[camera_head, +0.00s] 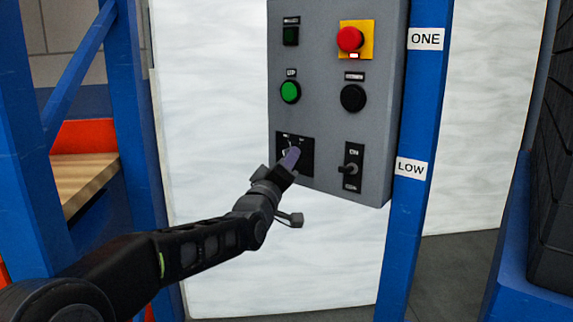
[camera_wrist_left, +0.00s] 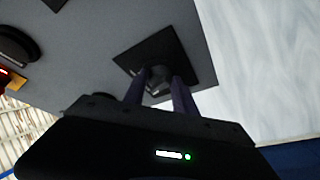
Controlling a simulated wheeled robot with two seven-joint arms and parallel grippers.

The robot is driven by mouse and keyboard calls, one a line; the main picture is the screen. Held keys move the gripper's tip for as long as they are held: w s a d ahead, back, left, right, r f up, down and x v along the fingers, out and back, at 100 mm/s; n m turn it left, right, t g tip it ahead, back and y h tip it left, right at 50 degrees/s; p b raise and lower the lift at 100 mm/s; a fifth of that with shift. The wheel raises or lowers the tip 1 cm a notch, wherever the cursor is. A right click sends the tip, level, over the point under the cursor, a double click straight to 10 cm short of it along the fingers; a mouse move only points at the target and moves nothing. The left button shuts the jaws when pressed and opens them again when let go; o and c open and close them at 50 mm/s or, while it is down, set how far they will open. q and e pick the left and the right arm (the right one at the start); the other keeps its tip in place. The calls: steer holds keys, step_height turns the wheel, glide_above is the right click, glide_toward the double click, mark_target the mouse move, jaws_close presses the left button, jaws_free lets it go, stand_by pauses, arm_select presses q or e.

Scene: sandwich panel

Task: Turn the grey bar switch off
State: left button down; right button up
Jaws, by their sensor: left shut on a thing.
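The grey control panel (camera_head: 325,120) stands upright in front of me. At its lower left is a black square plate (camera_head: 283,143) with small white marks along its top, carrying the grey bar switch. My left gripper (camera_head: 290,158) reaches this plate from below and covers most of the switch in the head view. In the left wrist view, the fingers (camera_wrist_left: 160,92) are shut on the grey bar switch (camera_wrist_left: 158,75), one on each side, in front of the black plate (camera_wrist_left: 180,50). The angle of the bar is hard to tell. My right gripper is not in view.
Beside it on the panel is a dark lever switch (camera_head: 352,168) labelled ON. Above are a green button (camera_head: 290,92), a black button (camera_head: 353,97) and a red emergency button (camera_head: 350,38) on yellow. A blue post (camera_head: 408,220) stands right of the panel.

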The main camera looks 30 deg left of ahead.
arm_select(q)
steer(key=shift+n+g, duration=0.4)
steer(key=shift+n, duration=0.6)
steer(key=c, duration=1)
jaws_free()
steer(key=shift+s, duration=0.15)
steer(key=v, duration=0.7)
steer(key=shift+s+d, duration=0.2)
steer(key=shift+s, duration=0.05)
